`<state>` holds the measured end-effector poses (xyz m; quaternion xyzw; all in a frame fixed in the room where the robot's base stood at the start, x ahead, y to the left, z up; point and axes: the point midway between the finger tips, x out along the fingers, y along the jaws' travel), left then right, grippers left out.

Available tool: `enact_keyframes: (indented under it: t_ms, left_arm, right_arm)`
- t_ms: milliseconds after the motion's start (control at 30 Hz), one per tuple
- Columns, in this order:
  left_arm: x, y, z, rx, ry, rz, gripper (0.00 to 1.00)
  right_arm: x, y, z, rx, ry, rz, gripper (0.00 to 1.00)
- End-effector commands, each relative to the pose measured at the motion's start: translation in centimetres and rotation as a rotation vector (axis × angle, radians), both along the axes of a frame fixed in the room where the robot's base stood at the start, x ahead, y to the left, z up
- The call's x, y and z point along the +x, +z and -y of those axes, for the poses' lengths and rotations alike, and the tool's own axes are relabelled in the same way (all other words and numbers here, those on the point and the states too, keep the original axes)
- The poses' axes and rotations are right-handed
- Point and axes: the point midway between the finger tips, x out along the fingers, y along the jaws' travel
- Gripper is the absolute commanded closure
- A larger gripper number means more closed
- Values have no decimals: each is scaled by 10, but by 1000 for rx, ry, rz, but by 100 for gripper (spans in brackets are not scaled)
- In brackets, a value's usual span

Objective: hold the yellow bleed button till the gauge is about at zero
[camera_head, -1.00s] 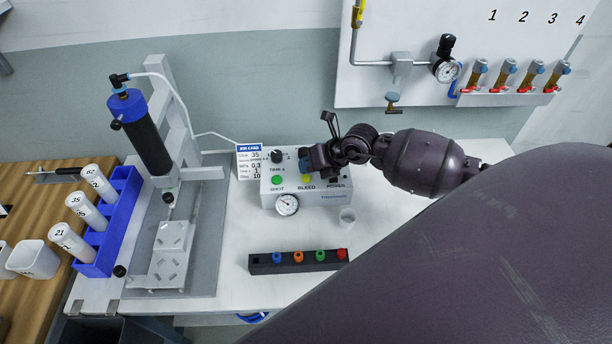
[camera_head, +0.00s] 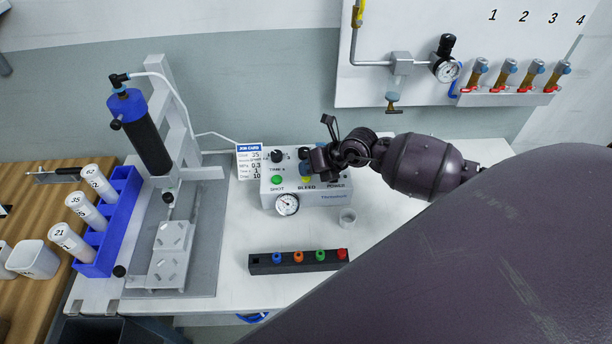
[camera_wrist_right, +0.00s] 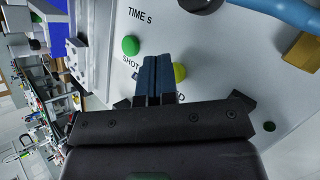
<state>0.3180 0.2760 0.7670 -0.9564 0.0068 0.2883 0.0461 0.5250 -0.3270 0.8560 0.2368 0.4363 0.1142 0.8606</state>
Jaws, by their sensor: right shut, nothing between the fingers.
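The yellow bleed button (camera_head: 307,179) sits on the sloped face of the white dispenser control box (camera_head: 330,197), right of the green shot button (camera_head: 277,180). The round gauge (camera_head: 287,204) is low on the box's front; its needle is too small to read. My right gripper (camera_head: 305,165) is shut and empty, over the box just behind the bleed button. In the right wrist view its blue fingertips (camera_wrist_right: 157,62) overlap the yellow button's (camera_wrist_right: 180,72) left side; I cannot tell whether they touch it. My left gripper is not in view.
A wall panel (camera_head: 470,50) with a regulator gauge is behind. Bare tabletop lies right of the cup.

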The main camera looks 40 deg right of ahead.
Motion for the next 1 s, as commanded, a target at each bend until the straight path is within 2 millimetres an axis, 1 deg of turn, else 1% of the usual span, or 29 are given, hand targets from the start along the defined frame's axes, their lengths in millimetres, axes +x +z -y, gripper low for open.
enact_keyframes:
  t_ms: [433,1000]
  left_arm:
    - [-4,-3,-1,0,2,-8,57]
    - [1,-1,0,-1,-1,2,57]
  right_arm:
    - [0,-5,0,1,0,-1,100]
    - [-1,-6,0,0,0,-2,100]
